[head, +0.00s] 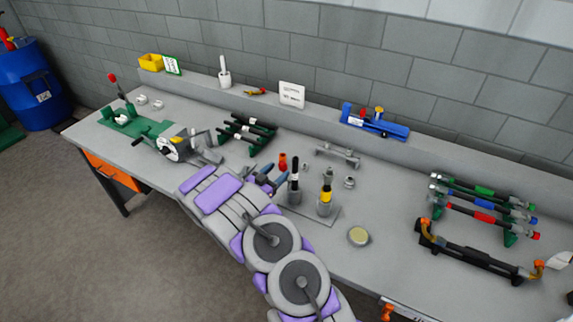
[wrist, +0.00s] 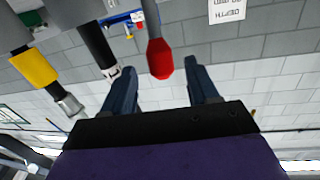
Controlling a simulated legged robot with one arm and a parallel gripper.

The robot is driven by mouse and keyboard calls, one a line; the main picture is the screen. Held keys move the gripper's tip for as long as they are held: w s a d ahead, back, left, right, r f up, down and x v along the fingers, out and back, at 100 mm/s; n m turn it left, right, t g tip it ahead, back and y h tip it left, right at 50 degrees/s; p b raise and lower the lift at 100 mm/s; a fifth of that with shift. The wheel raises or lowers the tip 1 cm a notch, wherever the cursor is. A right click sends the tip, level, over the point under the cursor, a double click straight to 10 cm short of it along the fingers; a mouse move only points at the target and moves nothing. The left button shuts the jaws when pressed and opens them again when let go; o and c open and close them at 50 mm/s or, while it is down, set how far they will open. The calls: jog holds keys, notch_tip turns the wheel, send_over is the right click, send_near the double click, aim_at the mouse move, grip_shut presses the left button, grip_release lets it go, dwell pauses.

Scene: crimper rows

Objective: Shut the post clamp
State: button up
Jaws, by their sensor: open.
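A red-tipped handle (wrist: 160,58) on a grey rod hangs between the two fingers of my gripper (wrist: 162,75) in the wrist view. Gaps show on both sides of the red tip, and the fingers are open. In the head view the red piece (head: 283,161) stands just beyond my gripper (head: 272,177). I take it as the post clamp's handle; the clamp body is not clear. Beside it stand a dark post with a white band (head: 294,178) and a yellow-banded post (head: 326,188) in grey holders. My arm hides part of the bench there.
A green fixture with a red-knobbed lever (head: 122,108) stands at the bench's left. Green racks of dark tools (head: 247,132) and coloured tools (head: 485,205) flank the middle. A blue tool (head: 375,122) sits on the back ledge.

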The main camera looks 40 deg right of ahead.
jog(key=shift+b+x, duration=0.5)
jog(key=shift+x, duration=2.7)
jog(key=shift+a, duration=0.1)
jog(key=shift+c, duration=0.2)
jog(key=shift+c, duration=0.9)
grip_shut()
